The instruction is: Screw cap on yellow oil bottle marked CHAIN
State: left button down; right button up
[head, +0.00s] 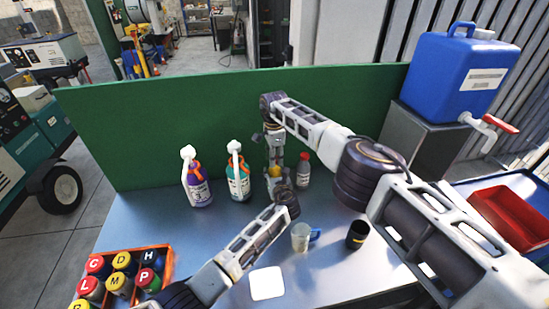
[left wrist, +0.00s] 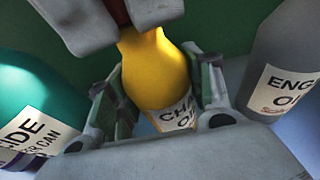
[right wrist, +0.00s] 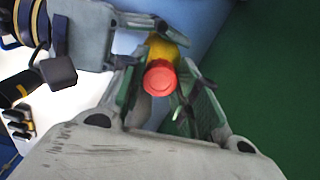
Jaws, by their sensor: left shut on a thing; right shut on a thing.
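The yellow oil bottle (left wrist: 153,72) with a label reading "CHA…" stands upright on the table near the green panel. It also shows in the head view (head: 274,171), mostly hidden by my arms. My left gripper (left wrist: 160,85) is shut around its body. My right gripper (right wrist: 162,90) reaches down from above and is shut on a red cap (right wrist: 161,77). The cap is over the bottle's top, and some yellow (right wrist: 163,48) shows behind it. Right fingers hide the bottle mouth in the left wrist view, so I cannot tell how the cap is seated.
A teal spray bottle (head: 238,180) and a purple one (head: 198,190) stand left of the yellow bottle. A grey oil bottle (head: 303,172) with a red top is close on its right. Mugs (head: 301,237), a white square (head: 266,283) and an orange crate (head: 167,266) of lettered caps are nearer.

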jog(key=m, duration=1.5)
jog(key=shift+w, duration=0.1)
jog(key=m, duration=1.1)
jog(key=shift+m, duration=0.4)
jog(key=m, duration=0.4)
jog(key=shift+d+m, duration=0.1)
jog(key=shift+m, duration=0.2)
jog(key=o, duration=0.8)
jog(key=shift+c, duration=0.2)
jog(key=shift+n, duration=0.6)
